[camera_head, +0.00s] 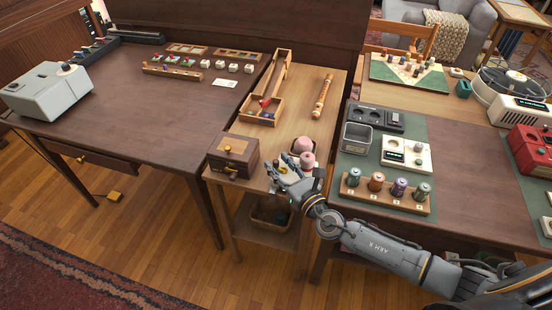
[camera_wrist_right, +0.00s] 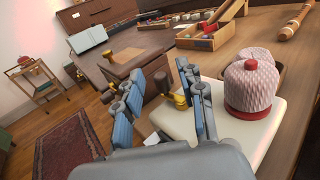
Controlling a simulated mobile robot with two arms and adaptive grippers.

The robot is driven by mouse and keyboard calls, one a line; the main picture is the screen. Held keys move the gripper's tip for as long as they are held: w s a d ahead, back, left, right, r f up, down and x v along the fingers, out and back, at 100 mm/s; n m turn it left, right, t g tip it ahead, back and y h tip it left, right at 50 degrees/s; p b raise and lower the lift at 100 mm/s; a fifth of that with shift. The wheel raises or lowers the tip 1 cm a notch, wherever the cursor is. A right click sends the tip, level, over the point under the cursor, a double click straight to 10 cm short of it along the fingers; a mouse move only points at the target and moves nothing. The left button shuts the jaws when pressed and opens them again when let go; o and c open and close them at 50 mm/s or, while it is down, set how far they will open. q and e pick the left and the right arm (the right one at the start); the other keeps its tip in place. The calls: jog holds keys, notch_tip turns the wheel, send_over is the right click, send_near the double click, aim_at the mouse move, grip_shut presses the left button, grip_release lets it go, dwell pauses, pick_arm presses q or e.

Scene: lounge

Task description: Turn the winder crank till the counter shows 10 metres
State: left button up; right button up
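The winder is a cream-white base (camera_wrist_right: 262,127) on the small middle table. It carries a pink yarn cake (camera_head: 307,160) with a red foot, also seen in the right wrist view (camera_wrist_right: 249,85). A crank with a brown knob (camera_wrist_right: 163,83) and brass part (camera_wrist_right: 180,101) is at its left side. My right gripper (camera_head: 283,165) is at the crank; in the right wrist view its fingers (camera_wrist_right: 165,95) are spread apart around the knob, and contact is unclear. I cannot make out a counter reading on the winder. My left gripper is not in view.
A wooden box with a brass knob (camera_head: 232,155) stands just left of the right gripper. Behind are a wooden tray (camera_head: 265,117) and a flute (camera_head: 322,95). A spool rack (camera_head: 387,198) and a white device (camera_head: 405,153) stand on the right table.

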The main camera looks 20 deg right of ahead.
jog(key=shift+x, duration=1)
